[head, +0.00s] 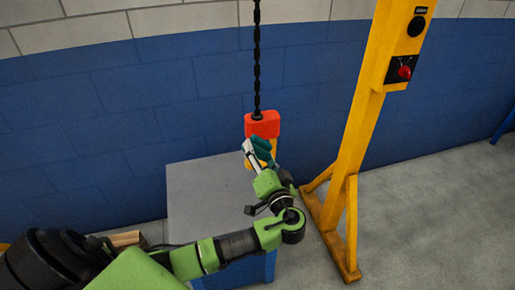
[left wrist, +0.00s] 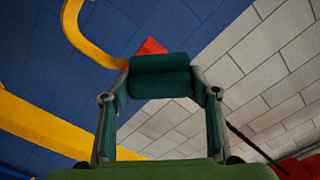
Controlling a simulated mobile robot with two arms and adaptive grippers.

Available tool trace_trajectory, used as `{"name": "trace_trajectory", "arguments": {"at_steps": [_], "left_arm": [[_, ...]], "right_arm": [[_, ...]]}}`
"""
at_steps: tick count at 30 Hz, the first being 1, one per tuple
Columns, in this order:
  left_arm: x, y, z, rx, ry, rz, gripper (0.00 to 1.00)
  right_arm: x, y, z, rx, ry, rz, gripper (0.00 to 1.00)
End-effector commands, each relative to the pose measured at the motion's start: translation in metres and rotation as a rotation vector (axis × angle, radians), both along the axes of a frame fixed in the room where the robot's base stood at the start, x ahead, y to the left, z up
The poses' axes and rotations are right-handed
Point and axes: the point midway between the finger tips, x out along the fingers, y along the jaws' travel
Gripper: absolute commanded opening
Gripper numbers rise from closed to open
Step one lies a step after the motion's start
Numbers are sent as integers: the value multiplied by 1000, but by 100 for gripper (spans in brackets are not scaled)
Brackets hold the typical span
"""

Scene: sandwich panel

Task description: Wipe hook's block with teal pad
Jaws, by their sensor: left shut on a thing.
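The hook's block (head: 262,125) is red and hangs on a black chain (head: 257,60), with part of the yellow hook (head: 274,147) showing below it. My left gripper (head: 256,153) is just in front of the block's lower part and hides some of the hook. It is shut on the teal pad (head: 262,148). In the left wrist view the teal pad (left wrist: 160,75) spans between the fingertips, with a red corner of the block (left wrist: 151,46) behind it and the yellow hook (left wrist: 88,42) at upper left. I cannot tell whether pad and block touch. My right gripper is not in view.
A grey-topped blue cabinet (head: 192,188) stands below the hook. A yellow post (head: 357,130) with a control box and red button (head: 404,72) stands close on the right, on a splayed foot. A wooden piece (head: 126,238) lies at left.

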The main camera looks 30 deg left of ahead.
Motion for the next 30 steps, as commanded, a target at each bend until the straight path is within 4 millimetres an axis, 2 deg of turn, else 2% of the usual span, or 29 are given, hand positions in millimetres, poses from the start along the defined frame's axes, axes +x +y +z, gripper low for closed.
{"name": "trace_trajectory", "arguments": {"at_steps": [10, 21, 30], "left_arm": [[-1, -2, 0, 1, 0, -1, 38], [-19, -22, 0, -1, 0, -1, 38], [-20, -23, 0, 1, -1, 0, 38]], "right_arm": [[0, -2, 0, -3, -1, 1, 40], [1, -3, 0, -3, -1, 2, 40], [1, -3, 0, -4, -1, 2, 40]]}}
